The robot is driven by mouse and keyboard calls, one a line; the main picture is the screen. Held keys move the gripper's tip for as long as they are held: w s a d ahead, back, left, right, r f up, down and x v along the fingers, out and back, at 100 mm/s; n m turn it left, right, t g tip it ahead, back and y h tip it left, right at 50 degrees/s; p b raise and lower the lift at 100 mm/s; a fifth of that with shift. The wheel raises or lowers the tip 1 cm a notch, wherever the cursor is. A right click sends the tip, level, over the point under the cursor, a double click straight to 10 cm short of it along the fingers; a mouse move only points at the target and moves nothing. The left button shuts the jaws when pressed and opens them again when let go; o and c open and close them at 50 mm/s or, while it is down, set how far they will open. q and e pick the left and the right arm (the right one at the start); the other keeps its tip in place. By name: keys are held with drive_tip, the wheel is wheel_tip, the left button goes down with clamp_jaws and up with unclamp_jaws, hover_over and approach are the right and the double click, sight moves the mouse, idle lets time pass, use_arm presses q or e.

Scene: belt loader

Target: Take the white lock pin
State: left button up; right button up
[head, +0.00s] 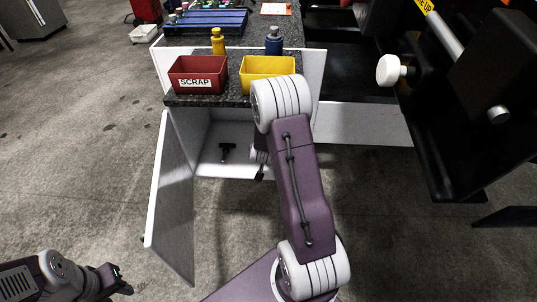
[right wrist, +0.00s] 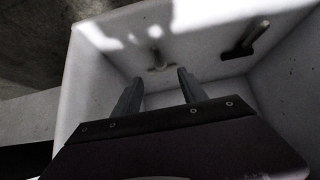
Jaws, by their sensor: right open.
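The white lock pin (right wrist: 161,68) appears in the right wrist view as a small pale T-shaped piece on the inner surface of the white cabinet. It lies just beyond my right gripper (right wrist: 160,77), whose two fingers are apart with nothing between them. I cannot make out the pin in the head view. There my right arm reaches into the open cabinet (head: 248,171), and only a dark tip of the right gripper (head: 259,173) shows. My left gripper (head: 119,281) is at the lower left, away from the cabinet; its jaw opening is unclear.
A black T-shaped pin (head: 227,151) lies in the cabinet; it also shows in the right wrist view (right wrist: 245,40). The cabinet door (head: 172,195) stands open at left. Above are a red SCRAP bin (head: 197,83) and a yellow bin (head: 266,66). A machine with a white knob (head: 391,69) stands right.

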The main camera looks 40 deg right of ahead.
drive_tip(key=shift+x, duration=1.05)
drive_tip(key=shift+w+f+b, duration=0.15)
drive_tip(key=shift+f+b, duration=0.1)
drive_tip(key=shift+b, duration=0.05)
drive_tip(key=b+x, duration=0.1)
drive_tip(key=x, duration=0.1)
drive_tip(key=b+x, duration=0.2)
drive_tip(key=x, duration=0.1)
drive_tip(key=shift+s+a+f, duration=0.1)
drive_tip(key=shift+s+f, duration=0.15)
use_arm(q)
wheel_tip(320, 180, down, 5)
drive_tip(key=shift+r, duration=0.15)
use_arm(e)
drive_tip(key=shift+r, duration=0.1)
drive_tip(key=shift+w, duration=0.1)
clamp_jaws()
